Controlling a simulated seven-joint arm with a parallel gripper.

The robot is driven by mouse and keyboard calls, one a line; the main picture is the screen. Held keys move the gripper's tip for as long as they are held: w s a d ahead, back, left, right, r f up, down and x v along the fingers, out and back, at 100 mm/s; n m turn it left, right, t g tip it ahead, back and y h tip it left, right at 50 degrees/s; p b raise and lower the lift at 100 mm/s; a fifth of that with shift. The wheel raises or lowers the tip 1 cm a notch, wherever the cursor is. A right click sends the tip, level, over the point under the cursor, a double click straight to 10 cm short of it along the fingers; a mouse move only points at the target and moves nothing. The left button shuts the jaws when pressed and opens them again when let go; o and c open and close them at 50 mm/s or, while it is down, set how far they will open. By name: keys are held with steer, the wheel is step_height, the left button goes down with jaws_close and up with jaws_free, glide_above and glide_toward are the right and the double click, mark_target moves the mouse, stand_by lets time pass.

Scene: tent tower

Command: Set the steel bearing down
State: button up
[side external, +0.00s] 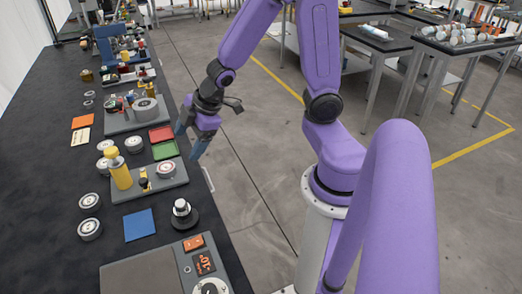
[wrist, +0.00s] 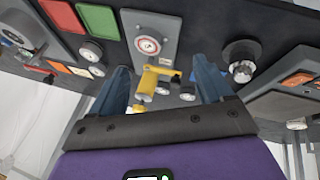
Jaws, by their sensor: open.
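My gripper (side external: 190,136) is open, its two blue fingers apart, over the bench's right edge near the red and green plates. In the wrist view the space between the fingertips (wrist: 163,76) holds nothing; the bench items behind show through it. A silvery, ribbed round piece sits on a black round base (side external: 184,222) near the front of the bench; it also shows in the wrist view (wrist: 242,66), right of the fingers. I cannot tell whether this piece is the steel bearing. Several small silver-rimmed round pieces (side external: 88,229) also lie on the bench.
A grey plate (side external: 170,189) carries a yellow bottle-like tool (side external: 121,174). Near it lie a red plate (side external: 161,134), a green plate (side external: 165,150) and a blue square (side external: 139,225). A grey device (side external: 140,277) fills the front. Open floor lies right of the bench.

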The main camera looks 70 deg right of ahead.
steer(key=s+a+r+g, duration=0.2)
steer(key=s+a+r, duration=0.1)
steer(key=s, duration=0.8)
steer(key=shift+s+a+g+h, duration=0.35)
steer(key=shift+a+g+h, duration=0.05)
steer(key=shift+a, duration=0.15)
steer(key=shift+o, duration=0.5)
steer(key=s+r+g, duration=0.1)
steer(key=s+g, duration=0.1)
steer(key=s, duration=0.6)
steer(key=shift+s+d+r+n+h, duration=0.2)
steer(key=shift+s+r+n+h, duration=0.1)
steer(key=shift+s+r, duration=0.1)
steer(key=shift+w, duration=0.1)
step_height(320, 180, up, 3)
steer(key=m, duration=2.5)
glide_above(166, 166)
steer(key=shift+g, duration=0.3)
steer(key=f, duration=0.8)
steer(key=s+f, duration=0.1)
steer(key=f, duration=0.3)
steer(key=shift+f, duration=0.1)
steer(key=shift+w+a+f, duration=0.1)
steer(key=shift+w+f, duration=0.15)
steer(key=shift+f, duration=1.05)
steer(key=shift+w+f, duration=0.2)
steer(key=shift+f, duration=1.1)
